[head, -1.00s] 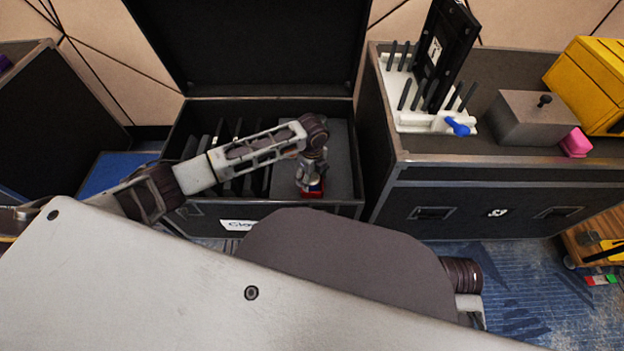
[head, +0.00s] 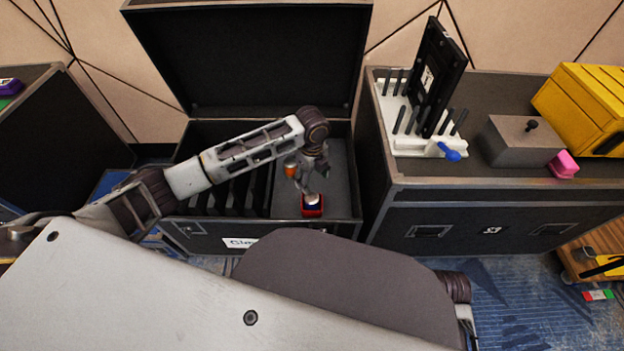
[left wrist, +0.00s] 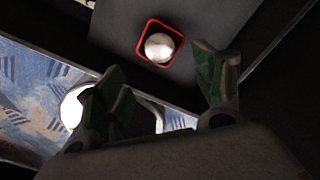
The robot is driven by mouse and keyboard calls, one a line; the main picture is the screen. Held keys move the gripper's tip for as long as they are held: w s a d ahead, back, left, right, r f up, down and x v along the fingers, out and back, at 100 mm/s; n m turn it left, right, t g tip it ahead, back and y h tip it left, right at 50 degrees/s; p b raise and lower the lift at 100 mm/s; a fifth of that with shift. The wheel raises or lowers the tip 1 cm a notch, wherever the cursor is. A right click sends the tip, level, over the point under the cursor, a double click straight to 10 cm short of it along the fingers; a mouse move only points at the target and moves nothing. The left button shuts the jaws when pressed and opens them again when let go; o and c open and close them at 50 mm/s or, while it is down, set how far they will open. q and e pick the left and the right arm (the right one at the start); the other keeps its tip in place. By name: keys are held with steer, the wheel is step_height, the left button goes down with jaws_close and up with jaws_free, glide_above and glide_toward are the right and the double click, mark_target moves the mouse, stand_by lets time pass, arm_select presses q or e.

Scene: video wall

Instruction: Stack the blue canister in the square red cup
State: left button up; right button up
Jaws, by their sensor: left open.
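The square red cup (head: 313,211) stands on the grey floor of the open black case, at its right front. The blue canister (head: 312,198) is inside it, its silvery round top showing at the rim and a little blue below. In the left wrist view the canister's shiny top (left wrist: 160,47) sits within the cup's square red rim (left wrist: 150,24); its lower part is hidden. My left gripper (head: 308,185) is open and empty, just above the cup and apart from the canister. Its green-padded fingers (left wrist: 160,75) are spread in the left wrist view. My right gripper is not in view.
An orange object (head: 290,167) stands in the case behind my gripper. Black dividers fill the case's left part.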

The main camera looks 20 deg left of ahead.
arm_select(q)
steer(key=shift+f, duration=0.1)
stand_by(0.4)
steer(key=s+d+f+n+t+h, duration=0.25)
steer(key=s+d+f+n, duration=0.25)
steer(key=s+d+n, duration=0.6)
steer(key=s+a+f+n+y, duration=0.1)
steer(key=s+a+f+n, duration=0.2)
steer(key=s+a+n, duration=0.7)
steer(key=s+a, duration=0.1)
steer(key=a, duration=0.2)
steer(key=shift+s+f, duration=0.15)
steer(key=shift+f, duration=0.05)
steer(key=shift+f+p, duration=0.15)
steer(key=shift+p, duration=0.35)
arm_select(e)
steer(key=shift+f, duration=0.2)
